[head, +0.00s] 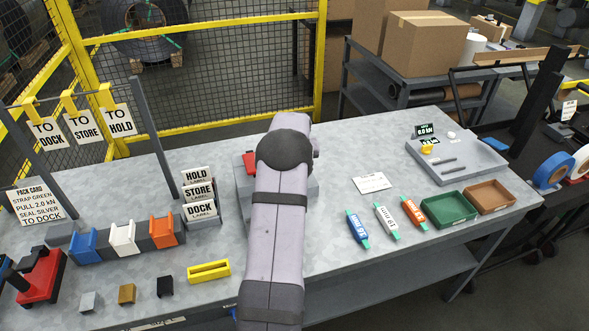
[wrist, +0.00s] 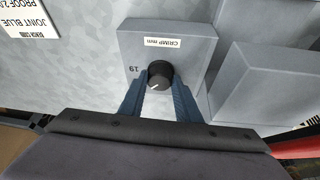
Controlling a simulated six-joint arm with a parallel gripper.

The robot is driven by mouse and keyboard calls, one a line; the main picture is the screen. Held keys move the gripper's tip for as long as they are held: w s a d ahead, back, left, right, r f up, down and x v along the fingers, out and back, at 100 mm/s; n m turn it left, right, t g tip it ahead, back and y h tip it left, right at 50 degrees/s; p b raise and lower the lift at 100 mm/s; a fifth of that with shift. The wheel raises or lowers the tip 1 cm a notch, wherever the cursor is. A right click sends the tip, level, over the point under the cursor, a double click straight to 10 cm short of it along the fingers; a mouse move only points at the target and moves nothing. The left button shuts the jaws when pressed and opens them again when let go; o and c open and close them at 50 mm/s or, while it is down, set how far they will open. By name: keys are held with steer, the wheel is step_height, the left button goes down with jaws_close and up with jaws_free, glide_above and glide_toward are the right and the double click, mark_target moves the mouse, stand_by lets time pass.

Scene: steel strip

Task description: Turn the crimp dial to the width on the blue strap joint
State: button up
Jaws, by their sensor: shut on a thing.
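The crimp dial (wrist: 160,74) is a round black knob with a white pointer mark, on a grey block (wrist: 195,38) labelled "CRIMP mm". The number 19 shows upside down left of the knob; the pointer slants toward the lower left in the wrist view. My gripper (wrist: 160,88) has its two blue fingers closed on either side of the knob. In the head view my arm hides the dial and gripper. A blue strap joint piece (head: 357,229) lies on the bench beside white (head: 387,221) and orange (head: 412,213) ones. Its small width print is not surely readable.
A card (wrist: 17,15) reading "JOINT BLUE" and "PROOF" shows in the wrist view. Green (head: 447,210) and brown (head: 490,196) trays and a grey tester (head: 470,160) stand right. Label holders (head: 200,196) and coloured blocks (head: 122,238) stand left.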

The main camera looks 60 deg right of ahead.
steer(key=o, duration=1.1)
steer(key=shift+c, duration=0.2)
steer(key=shift+r, duration=0.15)
steer(key=b+v, duration=0.2)
steer(key=v, duration=0.5)
steer(key=shift+b, duration=0.4)
